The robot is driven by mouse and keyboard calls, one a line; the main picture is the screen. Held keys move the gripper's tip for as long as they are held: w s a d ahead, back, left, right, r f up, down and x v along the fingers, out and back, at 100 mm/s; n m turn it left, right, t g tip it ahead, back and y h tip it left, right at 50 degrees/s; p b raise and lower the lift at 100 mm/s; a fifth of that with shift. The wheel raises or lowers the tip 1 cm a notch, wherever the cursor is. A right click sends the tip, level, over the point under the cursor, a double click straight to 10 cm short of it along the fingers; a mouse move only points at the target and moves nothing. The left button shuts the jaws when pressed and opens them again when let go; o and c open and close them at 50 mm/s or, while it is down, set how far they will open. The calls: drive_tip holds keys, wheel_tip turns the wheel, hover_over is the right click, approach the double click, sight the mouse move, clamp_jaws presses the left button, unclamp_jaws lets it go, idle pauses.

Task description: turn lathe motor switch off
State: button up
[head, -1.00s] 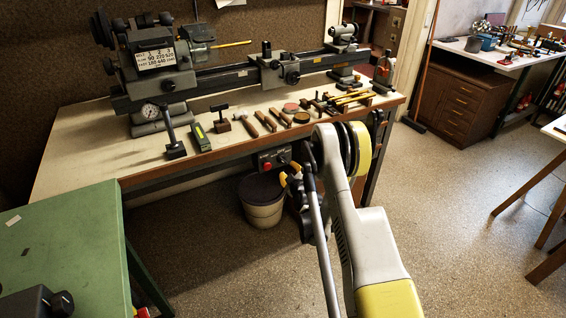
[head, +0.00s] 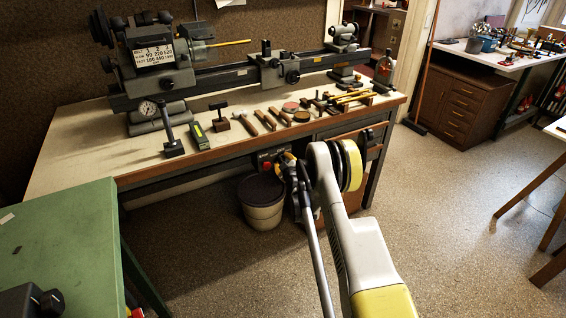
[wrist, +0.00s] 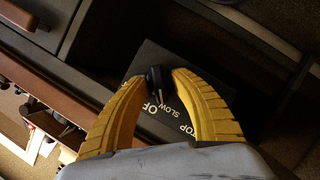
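The lathe motor switch is a dark box with a black knob (wrist: 157,80) and white lettering, in the wrist view. Parts of "OFF", "STOP" and "SLOW" can be read on its face (wrist: 158,112). In the head view the switch box (head: 266,161), with a red button, hangs under the bench's front edge, partly hidden by my gripper. The yellow fingers of my gripper (wrist: 159,76) stand on either side of the knob, their tips very close to it. Whether they press on it is unclear. The same gripper shows small in the head view (head: 287,164).
The lathe (head: 220,72) stands at the back of the workbench (head: 75,150), with hand tools along its front. A bucket (head: 263,212) stands on the floor below the switch. A green table (head: 60,235) is at the near left.

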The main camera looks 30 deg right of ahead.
clamp_jaws()
drive_tip(key=m+y, duration=0.1)
drive_tip(key=m, duration=0.1)
drive_tip(key=shift+d+m+g+y, duration=0.15)
drive_tip(key=shift+m+g+y, duration=0.15)
drive_tip(key=shift+m+y, duration=0.9)
drive_tip(key=shift+m, duration=0.4)
drive_tip(key=shift+o, duration=1.5)
unclamp_jaws()
